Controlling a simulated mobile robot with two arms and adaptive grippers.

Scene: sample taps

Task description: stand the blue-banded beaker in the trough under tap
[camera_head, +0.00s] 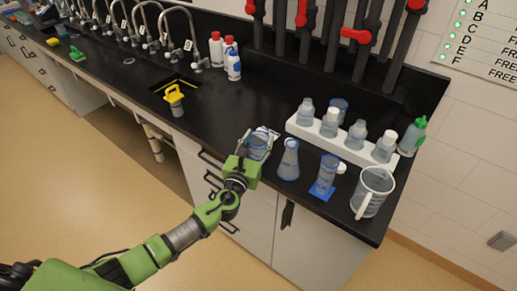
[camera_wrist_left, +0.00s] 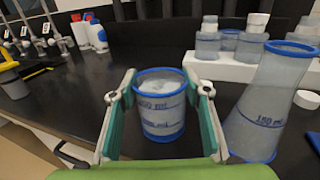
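The blue-banded beaker (camera_head: 259,148) is a clear, squat vessel near the counter's front edge. In the left wrist view the beaker (camera_wrist_left: 161,110) is upright, with a blue rim, blue base ring and blue volume marks. My left gripper (camera_head: 258,137) is at the beaker. Its fingers (camera_wrist_left: 160,82) stand on either side of it, with narrow gaps seeming to show beside the glass, so it looks open. Several labelled taps (camera_head: 180,35) line the back. My right gripper is not in view.
A blue-marked flask (camera_head: 289,162) stands close right of the beaker, then a cylinder on a blue base (camera_head: 326,175) and a jug (camera_head: 371,194). A white rack (camera_head: 345,151) of bottles is behind. A yellow-topped item (camera_head: 174,97) stands by the trough. Counter between trough and beaker is mostly clear.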

